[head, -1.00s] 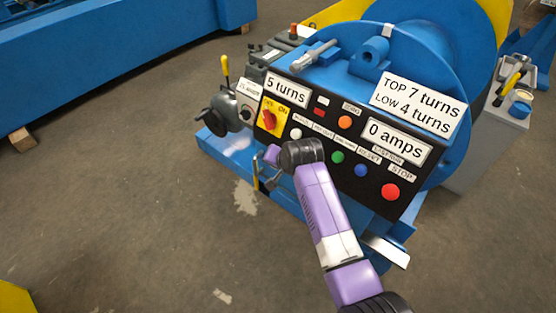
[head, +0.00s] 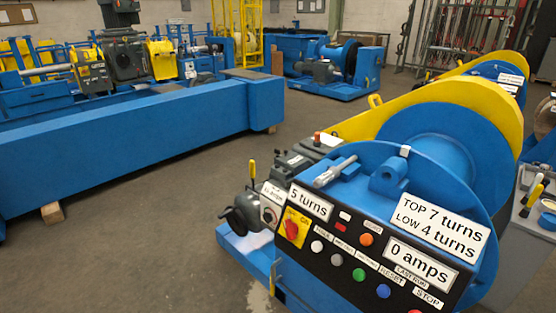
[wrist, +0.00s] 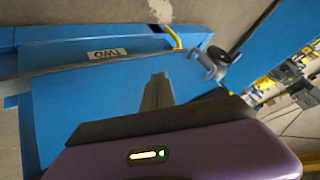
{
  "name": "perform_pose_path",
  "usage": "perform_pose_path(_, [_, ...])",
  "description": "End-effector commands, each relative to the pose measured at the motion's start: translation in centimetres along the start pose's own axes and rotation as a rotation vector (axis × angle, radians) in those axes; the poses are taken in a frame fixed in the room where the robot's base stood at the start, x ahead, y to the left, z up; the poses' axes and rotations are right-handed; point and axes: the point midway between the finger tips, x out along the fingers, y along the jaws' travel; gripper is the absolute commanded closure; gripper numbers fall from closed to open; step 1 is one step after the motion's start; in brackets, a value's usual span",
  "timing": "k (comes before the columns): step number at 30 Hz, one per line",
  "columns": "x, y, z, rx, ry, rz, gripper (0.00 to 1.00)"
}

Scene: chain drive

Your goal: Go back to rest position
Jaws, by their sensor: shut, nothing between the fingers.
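My gripper (wrist: 158,78) shows in the wrist view as narrow dark fingers pressed together, empty, beyond the purple wrist housing (wrist: 180,150). It is in front of the blue machine frame (wrist: 90,95), touching nothing that I can make out. The head view does not show my arm. There the black control panel (head: 330,246) stands at lower right, with signs "5 turns" (head: 309,203), "0 amps" (head: 421,263) and "TOP 7 turns LOW 4 turns" (head: 440,228). A red switch (head: 291,229) sits on a yellow plate. Coloured buttons line the panel.
The blue drum (head: 430,150) with its yellow guard (head: 470,95) rises behind the panel. A long blue beam (head: 130,140) crosses the left. Bare floor (head: 150,245) lies between them. A grey cabinet (head: 525,235) stands at right.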

Motion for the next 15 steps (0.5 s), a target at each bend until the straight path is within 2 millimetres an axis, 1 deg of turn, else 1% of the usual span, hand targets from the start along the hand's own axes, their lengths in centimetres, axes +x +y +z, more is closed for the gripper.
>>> perform_pose_path(1, [-1.7,1.3,1.3,-0.015,0.016,0.001,1.00])
perform_pose_path(5, [-5.7,3.6,3.7,-0.064,0.075,-0.008,1.00])
perform_pose_path(6, [-7.0,4.2,4.4,-0.078,0.092,-0.009,1.00])
perform_pose_path(8, [-9.2,5.0,5.3,-0.101,0.119,-0.011,1.00])
perform_pose_path(9, [-10.7,5.5,5.8,-0.117,0.137,-0.013,1.00])
perform_pose_path(11, [-13.0,6.2,6.6,-0.140,0.163,-0.014,1.00])
perform_pose_path(12, [-14.6,6.5,7.0,-0.155,0.181,-0.015,1.00])
perform_pose_path(14, [-17.1,7.0,7.5,-0.178,0.208,-0.015,1.00])
perform_pose_path(15, [-18.9,7.2,7.8,-0.192,0.226,-0.015,1.00])
